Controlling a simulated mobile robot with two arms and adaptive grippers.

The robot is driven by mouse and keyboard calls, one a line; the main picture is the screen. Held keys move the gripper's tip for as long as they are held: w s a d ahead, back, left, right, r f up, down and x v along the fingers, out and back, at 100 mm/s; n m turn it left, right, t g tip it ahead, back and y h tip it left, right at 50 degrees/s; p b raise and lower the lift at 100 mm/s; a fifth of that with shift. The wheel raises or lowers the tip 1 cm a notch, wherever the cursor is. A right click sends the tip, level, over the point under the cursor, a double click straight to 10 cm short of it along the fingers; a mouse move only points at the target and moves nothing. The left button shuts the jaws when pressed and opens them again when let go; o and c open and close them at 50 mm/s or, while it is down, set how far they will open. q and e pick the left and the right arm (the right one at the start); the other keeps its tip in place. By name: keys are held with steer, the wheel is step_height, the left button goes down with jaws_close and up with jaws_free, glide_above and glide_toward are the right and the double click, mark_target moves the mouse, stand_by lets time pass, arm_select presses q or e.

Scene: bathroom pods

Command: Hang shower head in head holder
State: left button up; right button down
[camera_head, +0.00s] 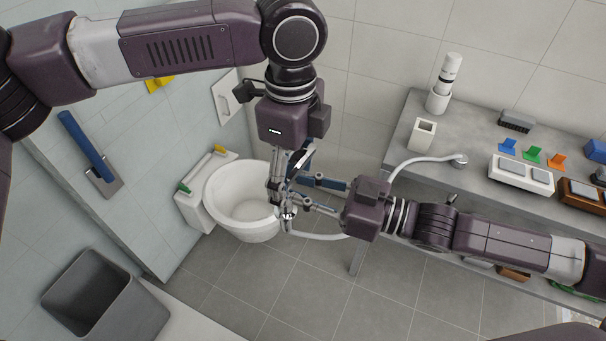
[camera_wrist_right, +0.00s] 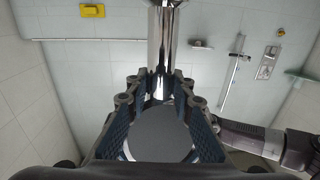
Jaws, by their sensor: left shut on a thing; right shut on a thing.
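The shower head shows in the right wrist view as a dark grey round face (camera_wrist_right: 160,137) with a chrome handle (camera_wrist_right: 163,35) beyond it. My right gripper (camera_head: 304,191) is shut on the shower head, its blue fingers on both sides of the round face. My left gripper (camera_head: 279,199) points down and is shut at the same spot, apparently on the handle; the fingers hide most of the contact. A pale hose (camera_head: 320,237) runs from below the grippers, behind my right gripper, to a fitting on the counter. I cannot make out the head holder for certain; a vertical wall rail (camera_wrist_right: 234,65) shows in the wrist view.
A white toilet (camera_head: 228,207) stands just behind and left of the grippers. A grey counter (camera_head: 410,130) with a cup, bottle, colored clips and trays fills the right. A grey bin (camera_head: 85,300) stands lower left. The tiled floor at lower middle is clear.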

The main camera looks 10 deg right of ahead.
steer(key=shift+w+d, duration=0.1)
steer(key=shift+w, duration=0.05)
steer(key=c, duration=1.6)
jaws_free()
steer(key=shift+r, duration=0.1)
